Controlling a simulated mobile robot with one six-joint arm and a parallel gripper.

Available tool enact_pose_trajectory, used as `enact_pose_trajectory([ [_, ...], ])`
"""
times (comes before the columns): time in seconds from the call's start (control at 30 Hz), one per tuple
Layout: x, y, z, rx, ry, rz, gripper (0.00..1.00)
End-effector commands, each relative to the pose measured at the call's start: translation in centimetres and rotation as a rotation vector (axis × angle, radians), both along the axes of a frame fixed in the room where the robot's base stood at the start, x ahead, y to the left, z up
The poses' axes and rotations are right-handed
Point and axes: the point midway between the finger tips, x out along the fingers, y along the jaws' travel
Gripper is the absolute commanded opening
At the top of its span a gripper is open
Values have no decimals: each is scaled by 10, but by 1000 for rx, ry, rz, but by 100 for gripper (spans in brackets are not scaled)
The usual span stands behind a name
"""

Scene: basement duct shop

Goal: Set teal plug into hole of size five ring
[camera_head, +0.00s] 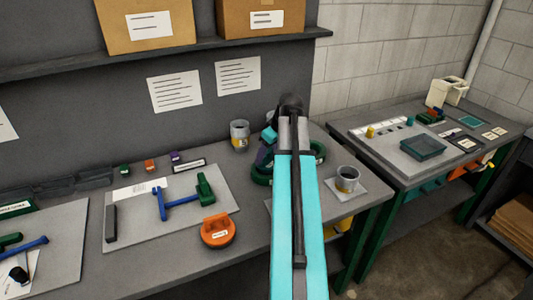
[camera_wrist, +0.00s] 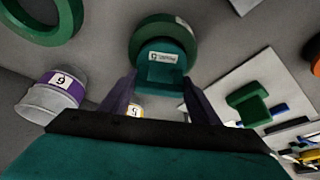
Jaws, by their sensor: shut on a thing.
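The teal plug (camera_wrist: 160,72), with a white label that seems to begin with 5, is between my gripper's purple fingers (camera_wrist: 160,88) in the wrist view. My gripper is shut on it. A dark green ring (camera_wrist: 139,34) with a small white tag is just beyond the plug, and the plug overlaps its hole and lower rim there. I cannot tell whether the plug is inside the hole or above it. In the head view my gripper (camera_head: 264,153) is over the bench, partly hidden by my arm. Green ring parts (camera_head: 319,153) show beside the arm.
Another green ring (camera_wrist: 38,35) and a purple-labelled jar (camera_wrist: 60,98) are left in the wrist view. A grey board (camera_head: 135,230) with tools and an orange object (camera_head: 217,232) lie left.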

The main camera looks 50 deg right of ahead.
Motion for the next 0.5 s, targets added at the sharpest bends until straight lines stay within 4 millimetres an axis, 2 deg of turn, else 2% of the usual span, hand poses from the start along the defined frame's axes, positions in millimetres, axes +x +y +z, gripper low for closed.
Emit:
enact_pose_trajectory([
  [0.5, 0, 0, -10, 0, 0, 0, 8],
])
